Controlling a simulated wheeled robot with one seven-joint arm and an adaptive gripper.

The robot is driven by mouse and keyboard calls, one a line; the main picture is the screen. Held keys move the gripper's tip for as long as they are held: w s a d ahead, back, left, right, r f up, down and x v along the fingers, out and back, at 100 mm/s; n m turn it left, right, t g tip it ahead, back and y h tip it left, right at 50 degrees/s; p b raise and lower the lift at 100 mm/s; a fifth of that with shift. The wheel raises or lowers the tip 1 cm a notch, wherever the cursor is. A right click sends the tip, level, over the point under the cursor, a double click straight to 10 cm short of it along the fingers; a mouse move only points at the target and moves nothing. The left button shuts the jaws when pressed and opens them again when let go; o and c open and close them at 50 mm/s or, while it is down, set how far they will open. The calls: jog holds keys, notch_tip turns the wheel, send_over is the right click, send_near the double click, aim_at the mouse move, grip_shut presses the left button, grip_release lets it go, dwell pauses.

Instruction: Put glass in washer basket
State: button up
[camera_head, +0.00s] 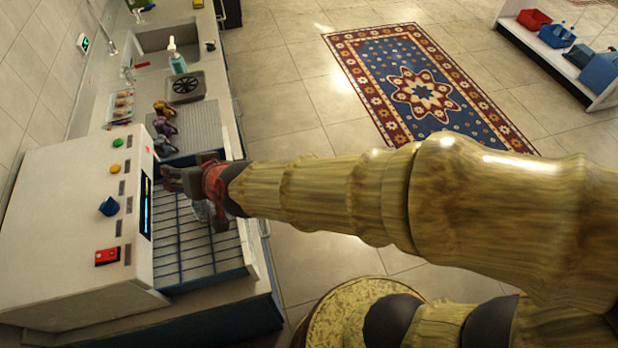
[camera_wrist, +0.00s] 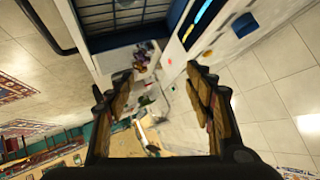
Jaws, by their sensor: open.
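The washer basket (camera_head: 183,258) is a wire grid in the pulled-out tray of the white washer (camera_head: 70,225) in the head view. My gripper (camera_head: 172,178) is above the far part of the basket, close to the washer front. A clear shape that looks like the glass (camera_head: 203,210) shows just below my gripper, over the grid, partly hidden by it. I cannot tell whether it rests on the wires. In the wrist view, my gripper (camera_wrist: 157,72) has its two fingers wide apart, with no object clearly held between them.
Small coloured figures (camera_head: 165,125) stand on the counter beyond the washer. A soap bottle (camera_head: 177,60) stands by the sink (camera_head: 165,40). A patterned rug (camera_head: 425,90) lies on the open floor. A shelf with bins (camera_head: 560,45) is at the far right.

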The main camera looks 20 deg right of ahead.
jog(key=s+d+r+g+h, duration=0.1)
jog(key=s+d, duration=0.4)
jog(key=d, duration=0.4)
jog(key=s+d+r+g+h, duration=0.1)
jog(key=s+d+h, duration=0.1)
jog(key=s+d, duration=0.4)
jog(key=s+d+r+g+h, duration=0.2)
jog(key=s+d, duration=0.3)
jog(key=d, duration=0.8)
jog(key=shift+s, duration=0.35)
